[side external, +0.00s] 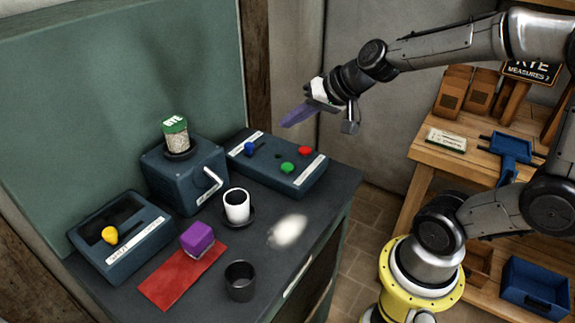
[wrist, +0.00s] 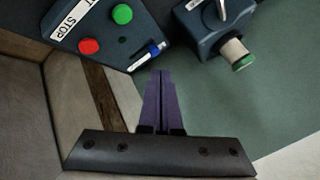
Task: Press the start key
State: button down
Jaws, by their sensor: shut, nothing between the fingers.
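The dark blue control box (side external: 262,172) sits at the back right of the bench. It carries a green key (side external: 288,167), a red key (side external: 305,150) and a blue-knobbed lever (side external: 250,148). In the wrist view, the red key (wrist: 89,46) is beside a STOP label, and the green key (wrist: 122,14) is near a cut-off label ending in T. The blue lever (wrist: 155,50) is there too. My gripper (side external: 285,123) is shut and empty, raised above the box and apart from it. Its purple fingertips (wrist: 160,73) appear just below the lever in the wrist view.
A mill box (side external: 185,180) with a green-lidded jar (side external: 176,135) stands left of the control box. The bench also holds a white cup (side external: 237,208), dark cup (side external: 240,284), purple block (side external: 197,238) on red cloth (side external: 170,286), and yellow-knobbed box (side external: 120,262). Wooden shelving is right.

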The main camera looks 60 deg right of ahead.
aim_at(292, 168)
jog(key=shift+f, duration=0.1)
jog(key=shift+f, duration=4.25)
jog(key=shift+f, duration=0.15)
jog(key=shift+f, duration=0.3)
jog(key=shift+f, duration=0.55)
jog(key=shift+r, duration=0.9)
jog(key=shift+r, duration=0.1)
jog(key=shift+r, duration=2.45)
